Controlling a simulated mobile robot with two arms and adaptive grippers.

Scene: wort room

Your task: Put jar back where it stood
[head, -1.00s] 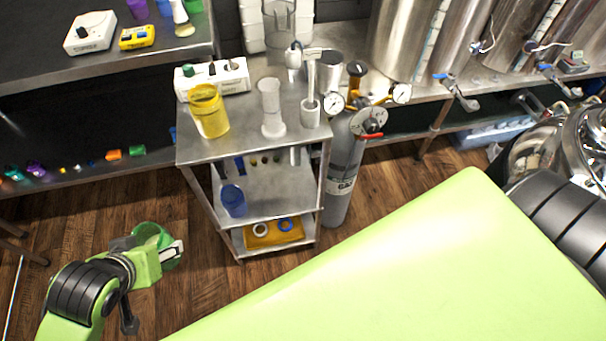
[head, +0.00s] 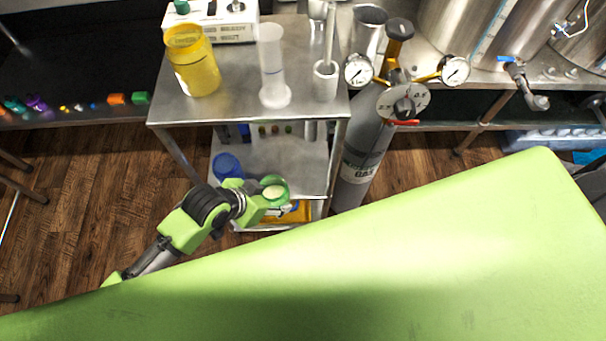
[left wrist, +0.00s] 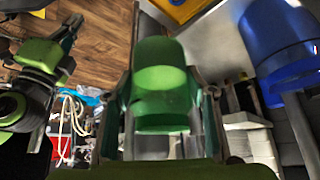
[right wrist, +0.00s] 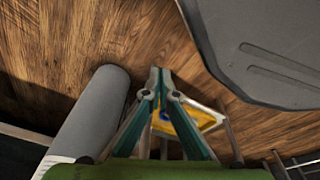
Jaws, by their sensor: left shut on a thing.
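A green jar (head: 275,191) is between the fingers of my left gripper (head: 268,203), which is shut on it. In the head view it appears in front of the cart's middle shelf (head: 258,150); I cannot tell whether it touches the shelf. The jar fills the middle of the left wrist view (left wrist: 160,88), between the two fingers (left wrist: 168,105). A blue jar (head: 227,167) stands on the middle shelf, left of the green jar, and also shows in the left wrist view (left wrist: 275,38). My right gripper (right wrist: 159,72) is shut and empty, away from the jars.
The cart top (head: 225,108) holds a yellow jar (head: 193,62), a white cylinder (head: 272,65) and a white box (head: 230,25). A gas cylinder (head: 362,158) stands right of the cart. A yellow tray (head: 298,212) is on the bottom shelf. Wood floor is open at left.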

